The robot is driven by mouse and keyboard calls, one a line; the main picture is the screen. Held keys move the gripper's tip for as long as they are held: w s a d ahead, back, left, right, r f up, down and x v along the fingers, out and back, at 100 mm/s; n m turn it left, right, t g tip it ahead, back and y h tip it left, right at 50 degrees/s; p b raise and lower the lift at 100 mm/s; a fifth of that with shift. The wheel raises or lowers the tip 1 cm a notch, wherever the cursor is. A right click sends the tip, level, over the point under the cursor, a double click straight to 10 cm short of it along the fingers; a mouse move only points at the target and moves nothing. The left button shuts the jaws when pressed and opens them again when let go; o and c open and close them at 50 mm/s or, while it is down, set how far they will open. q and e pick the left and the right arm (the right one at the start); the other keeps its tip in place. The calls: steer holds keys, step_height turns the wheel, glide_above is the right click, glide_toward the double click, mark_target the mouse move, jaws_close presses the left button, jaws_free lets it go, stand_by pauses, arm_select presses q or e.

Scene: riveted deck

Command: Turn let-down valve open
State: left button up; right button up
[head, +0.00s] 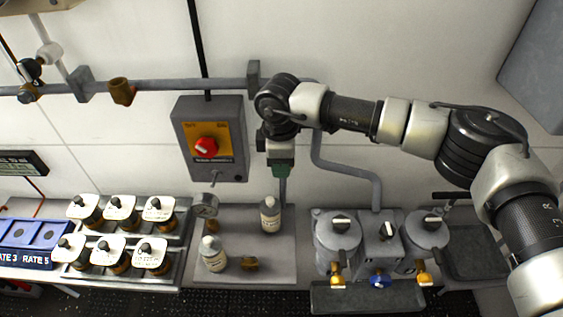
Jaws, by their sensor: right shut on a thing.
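My right arm comes in from the right, and my right gripper (279,168) points down in front of the vertical pipe (283,190) at mid-picture. It is shut on a small part there, which seems to be the let-down valve. A dark green piece (283,154) shows at the jaws; I cannot tell whether it is the valve's handle or part of the gripper. My wrist and jaws hide most of the valve, so its angle cannot be read. My left gripper is not in view.
A grey switch box (226,109) with a red knob (206,146) is close left of the gripper. Below are a gauge (204,205), a white bottle (270,213) and another bottle (214,254). Lidded pots (338,241) with yellow and blue taps stand right; labelled jars (120,208) stand left.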

steer(key=o, duration=0.9)
steer(key=shift+a, duration=0.1)
steer(key=shift+r+b, duration=0.3)
steer(key=shift+r, duration=0.05)
step_height(320, 180, up, 10)
steer(key=b, duration=0.4)
steer(key=shift+a+f, duration=0.1)
steer(key=shift+f, duration=0.15)
steer(key=shift+r, duration=0.3)
steer(key=shift+f, duration=0.1)
